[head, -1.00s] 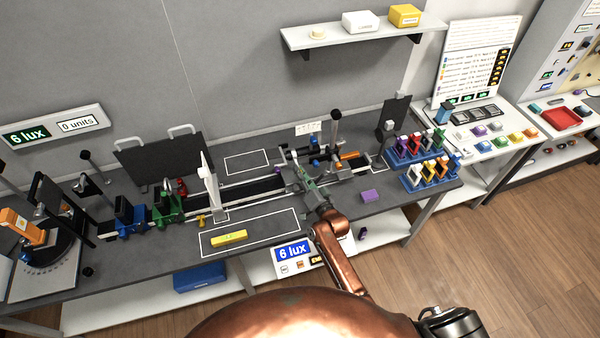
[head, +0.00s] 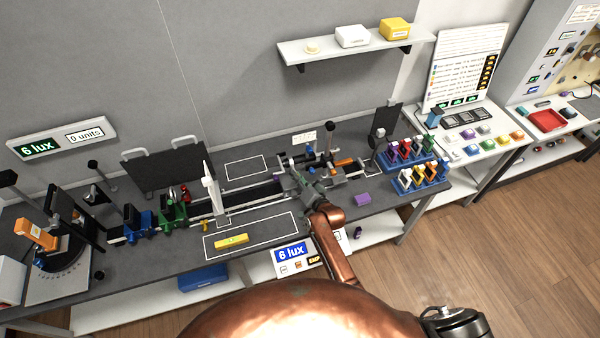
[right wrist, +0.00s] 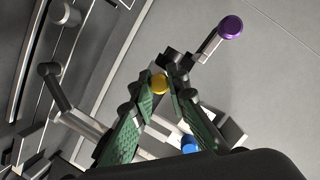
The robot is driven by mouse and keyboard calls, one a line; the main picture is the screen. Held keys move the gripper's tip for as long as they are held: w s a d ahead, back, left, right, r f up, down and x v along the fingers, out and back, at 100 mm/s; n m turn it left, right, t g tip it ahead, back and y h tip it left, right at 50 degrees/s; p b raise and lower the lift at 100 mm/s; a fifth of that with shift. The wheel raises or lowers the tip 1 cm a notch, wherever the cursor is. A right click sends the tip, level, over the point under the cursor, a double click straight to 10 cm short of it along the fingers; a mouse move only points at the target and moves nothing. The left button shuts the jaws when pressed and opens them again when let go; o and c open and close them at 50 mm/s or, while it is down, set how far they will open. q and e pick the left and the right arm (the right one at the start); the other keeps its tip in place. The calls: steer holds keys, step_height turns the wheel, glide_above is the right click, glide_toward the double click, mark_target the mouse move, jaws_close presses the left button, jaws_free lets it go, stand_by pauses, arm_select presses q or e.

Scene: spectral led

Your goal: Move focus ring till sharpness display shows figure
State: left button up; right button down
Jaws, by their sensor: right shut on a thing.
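My right gripper (head: 302,180) is low over the rail carriage at the middle-right of the optical bench (head: 150,262). The gripper and arm hide the knob in the head view. The wall display (head: 85,135) reads "0 units", beside a green "6 lux" readout (head: 38,147). A blue front display (head: 291,253) also reads "6 lux". My left gripper is not in view.
A white screen (head: 212,188) and green (head: 172,213) and blue (head: 138,221) mounts stand left on the rail. A black post (head: 330,140) rises behind the gripper. A yellow block (head: 231,241) lies in front.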

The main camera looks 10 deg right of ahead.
steer(key=shift+w+r+p, duration=0.3)
steer(key=shift+r+p, duration=0.1)
steer(key=shift+r, duration=0.55)
steer(key=c, duration=2.2)
jaws_free()
steer(key=o, duration=0.3)
steer(key=shift+s+f, duration=0.15)
steer(key=shift+o, duration=0.3)
steer(key=shift+f, duration=0.15)
steer(key=shift+s, duration=0.1)
steer(key=shift+s+d, duration=0.1)
steer(key=shift+s, duration=0.25)
steer(key=v, duration=1.1)
steer(key=shift+r, duration=0.25)
